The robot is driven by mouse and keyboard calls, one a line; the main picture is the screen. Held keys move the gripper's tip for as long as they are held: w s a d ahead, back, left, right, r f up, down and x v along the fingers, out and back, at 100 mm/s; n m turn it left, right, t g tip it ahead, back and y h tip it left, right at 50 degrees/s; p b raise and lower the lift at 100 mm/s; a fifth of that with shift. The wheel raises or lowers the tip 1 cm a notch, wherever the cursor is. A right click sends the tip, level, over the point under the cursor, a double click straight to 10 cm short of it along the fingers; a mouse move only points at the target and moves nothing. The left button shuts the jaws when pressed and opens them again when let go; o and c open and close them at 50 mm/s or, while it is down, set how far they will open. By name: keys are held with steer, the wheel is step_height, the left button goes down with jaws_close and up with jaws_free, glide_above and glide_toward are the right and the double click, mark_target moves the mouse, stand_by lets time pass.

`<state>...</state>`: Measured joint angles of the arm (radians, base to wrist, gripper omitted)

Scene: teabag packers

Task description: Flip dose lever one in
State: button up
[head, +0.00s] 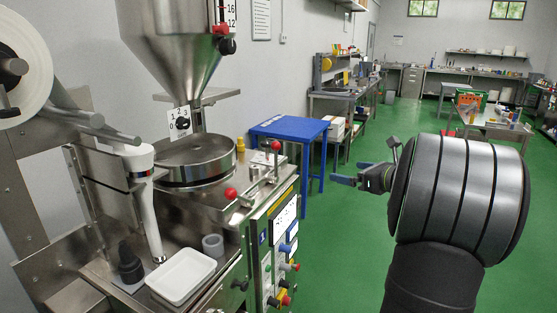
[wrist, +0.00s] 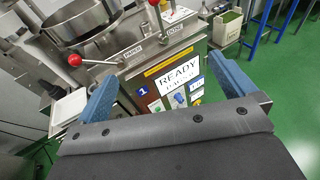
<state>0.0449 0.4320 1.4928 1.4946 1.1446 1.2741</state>
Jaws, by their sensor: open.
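A steel packing machine (head: 185,220) stands at the left in the head view, with a panel (wrist: 180,90) marked 1 and READY in the wrist view. Two red-knobbed levers are on its top. One knob (head: 276,146) stands upright by a small plate; it shows at the top edge of the wrist view (wrist: 153,2), near a label that seems to read DOSE (wrist: 175,28). The other knob (head: 230,194) sticks out toward the front and shows at the left in the wrist view (wrist: 74,60). My gripper (head: 345,180) is open and empty, right of the machine, apart from both levers.
A steel hopper (head: 178,40) rises above a round pan (head: 195,160). A blue table (head: 290,127) stands behind. Green floor (head: 335,250) is clear between machine and arm.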

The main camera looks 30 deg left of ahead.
steer(key=shift+s+d+r, duration=0.1)
steer(key=shift+s+d, duration=0.1)
steer(key=shift+d, duration=0.15)
